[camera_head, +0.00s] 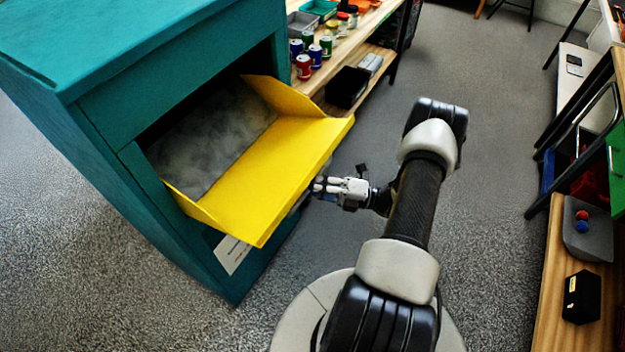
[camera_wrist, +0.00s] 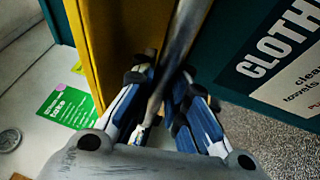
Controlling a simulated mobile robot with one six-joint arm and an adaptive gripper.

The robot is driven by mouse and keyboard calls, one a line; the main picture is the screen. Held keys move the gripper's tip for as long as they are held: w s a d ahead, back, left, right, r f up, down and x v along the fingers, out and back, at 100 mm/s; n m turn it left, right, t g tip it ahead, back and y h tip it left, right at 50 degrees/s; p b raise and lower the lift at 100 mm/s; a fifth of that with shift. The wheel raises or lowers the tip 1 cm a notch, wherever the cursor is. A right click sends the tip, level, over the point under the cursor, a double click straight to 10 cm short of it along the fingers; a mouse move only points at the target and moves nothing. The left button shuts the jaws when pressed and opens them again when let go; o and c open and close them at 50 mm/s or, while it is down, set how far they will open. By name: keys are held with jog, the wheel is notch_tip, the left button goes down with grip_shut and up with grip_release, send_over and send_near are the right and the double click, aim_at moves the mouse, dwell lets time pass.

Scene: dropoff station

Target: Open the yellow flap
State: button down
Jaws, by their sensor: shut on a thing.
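The yellow flap (camera_head: 275,165) is tilted outward from the teal box (camera_head: 95,45), and its opening shows a grey inner surface. My gripper (camera_head: 320,187) is at the flap's right outer side. In the wrist view, my gripper (camera_wrist: 165,100) is shut on a grey metal bar handle (camera_wrist: 182,35) beside the yellow flap (camera_wrist: 95,40). In the head view the handle is mostly hidden by the flap and my fingers. The box front (camera_wrist: 235,60) shows a label that begins "CLOTH".
A wooden shelf (camera_head: 345,45) with several cans, trays and a black bin (camera_head: 346,88) stands behind the box. Another shelf (camera_head: 560,250) with a grey tray (camera_head: 588,240) and a black box (camera_head: 581,297) is at the right. The grey floor between is clear.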

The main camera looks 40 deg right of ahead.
jog(key=shift+f+b, duration=0.35)
jog(key=shift+f, duration=0.05)
jog(key=shift+d+t, duration=0.1)
jog(key=shift+t, duration=0.2)
jog(key=c, duration=1.8)
grip_release()
jog(key=shift+c, duration=0.2)
jog(key=shift+s, duration=0.1)
jog(key=v, duration=1.2)
jog(key=shift+c, duration=0.2)
